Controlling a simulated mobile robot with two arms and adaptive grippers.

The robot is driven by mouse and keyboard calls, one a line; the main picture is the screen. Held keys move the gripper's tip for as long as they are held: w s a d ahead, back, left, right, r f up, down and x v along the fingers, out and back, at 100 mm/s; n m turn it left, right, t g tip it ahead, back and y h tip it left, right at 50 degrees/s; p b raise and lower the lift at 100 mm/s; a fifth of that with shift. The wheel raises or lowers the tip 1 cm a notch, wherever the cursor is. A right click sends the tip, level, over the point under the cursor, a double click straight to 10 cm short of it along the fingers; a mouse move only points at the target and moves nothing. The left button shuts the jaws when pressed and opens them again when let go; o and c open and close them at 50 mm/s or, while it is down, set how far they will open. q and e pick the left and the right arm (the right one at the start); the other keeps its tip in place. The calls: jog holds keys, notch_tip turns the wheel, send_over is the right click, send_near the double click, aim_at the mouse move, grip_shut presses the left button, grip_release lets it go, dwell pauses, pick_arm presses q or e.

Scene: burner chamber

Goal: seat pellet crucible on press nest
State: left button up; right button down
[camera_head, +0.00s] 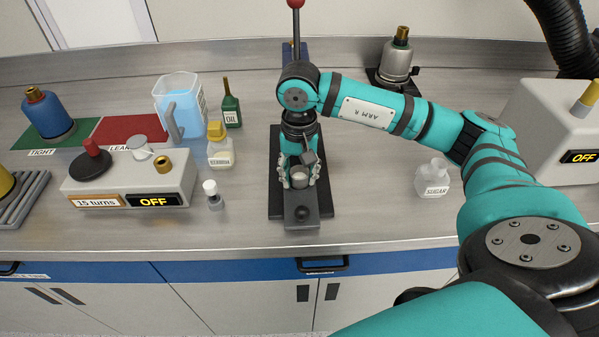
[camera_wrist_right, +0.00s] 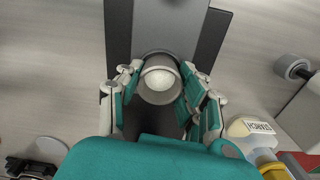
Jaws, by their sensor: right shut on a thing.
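The crucible (camera_head: 299,175) is a small grey cup. In the right wrist view the crucible (camera_wrist_right: 158,96) holds a round white pellet (camera_wrist_right: 160,79). My right gripper (camera_head: 299,180) is shut on it, with one finger at each side. They are over the dark press base (camera_head: 303,214) near the front of the bench. The press base (camera_wrist_right: 120,30) also shows behind the cup in the wrist view. The nest is hidden under the cup and fingers, so I cannot tell whether the cup touches it. My left gripper is not in view.
The press lever has a red knob (camera_head: 296,3). A starch bottle (camera_head: 220,150), a small white-capped vial (camera_head: 213,195) and a turns box (camera_head: 130,185) stand left. A sugar bottle (camera_head: 432,180) stands right. Bare bench lies on both sides of the press.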

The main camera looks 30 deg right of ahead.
jog(key=c, duration=0.7)
grip_release()
jog(key=shift+c, duration=0.2)
